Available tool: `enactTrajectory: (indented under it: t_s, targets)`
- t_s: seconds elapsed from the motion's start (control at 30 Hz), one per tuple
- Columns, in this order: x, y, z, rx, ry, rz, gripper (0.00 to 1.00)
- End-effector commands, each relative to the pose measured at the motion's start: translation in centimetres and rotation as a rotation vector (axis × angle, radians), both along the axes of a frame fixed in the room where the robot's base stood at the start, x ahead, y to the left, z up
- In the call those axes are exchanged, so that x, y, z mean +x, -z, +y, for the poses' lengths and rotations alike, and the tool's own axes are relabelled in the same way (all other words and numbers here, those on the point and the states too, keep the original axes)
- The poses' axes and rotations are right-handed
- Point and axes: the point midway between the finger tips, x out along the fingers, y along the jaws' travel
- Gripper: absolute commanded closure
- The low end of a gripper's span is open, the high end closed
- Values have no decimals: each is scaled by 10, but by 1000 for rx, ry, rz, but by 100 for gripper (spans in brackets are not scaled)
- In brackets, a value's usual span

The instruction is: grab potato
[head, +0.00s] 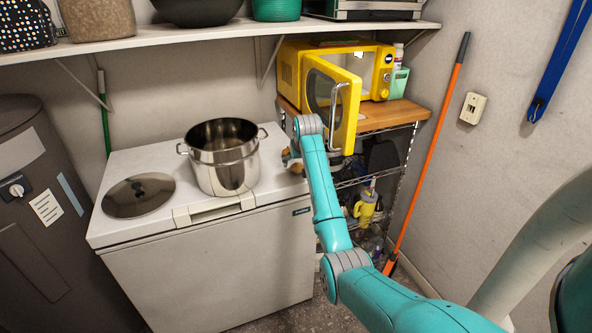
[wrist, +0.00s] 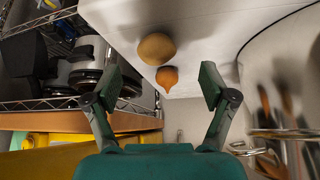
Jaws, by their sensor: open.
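The potato, a tan round lump (wrist: 156,48), lies on the white top of the chest freezer (wrist: 210,40) in the wrist view. A smaller orange-brown thing with a pointed tip, which looks like an onion (wrist: 167,78), sits right beside it, nearer my gripper. My gripper (wrist: 160,87) is open and empty, with its two fingers spread to either side of the line of these two things. In the head view my wrist hides most of this spot; a bit of brown (head: 296,167) shows beside it, and I cannot tell which thing it is.
A steel pot (head: 225,160) stands on the freezer left of my gripper, with a round lid (head: 139,195) beside it. The yellow microwave (head: 375,70) has its door (head: 332,98) open close behind my arm. A wire rack (head: 390,170) stands right of the freezer.

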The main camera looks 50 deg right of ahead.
Motion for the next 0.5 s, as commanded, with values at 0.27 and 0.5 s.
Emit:
enactTrajectory:
  t_s: [0.27,0.5]
  targets:
    - [7,16,-9,1,0,1,17]
    - [20,41,-24,1,0,1,17]
